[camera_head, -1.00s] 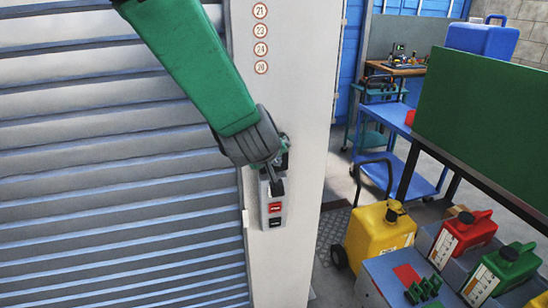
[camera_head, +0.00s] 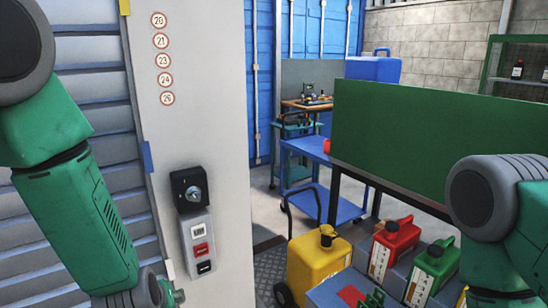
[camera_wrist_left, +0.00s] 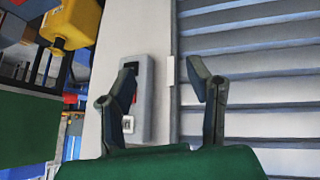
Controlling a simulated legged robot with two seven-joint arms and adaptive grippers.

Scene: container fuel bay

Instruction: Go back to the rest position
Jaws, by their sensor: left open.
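My left arm comes down along the left edge of the head view, and its wrist leaves through the bottom edge. My left gripper (camera_wrist_left: 165,80) shows in the left wrist view with its two dark fingers wide apart and nothing between them. Beyond the fingers is the grey control box (camera_wrist_left: 140,98) on the pale post, partly covered by one finger. In the head view, the black key switch (camera_head: 190,190) and the box (camera_head: 198,240) with white, red and black buttons stand clear of my arm. My right arm shows at the right; its gripper is out of view.
A slatted shutter (camera_head: 115,120) is left of the post (camera_head: 215,110). At lower right are a yellow canister (camera_head: 318,262), a red can (camera_head: 393,245) and a green can (camera_head: 430,270). A green panel (camera_head: 400,135) stands behind them. A blue cart (camera_head: 330,200) is farther back.

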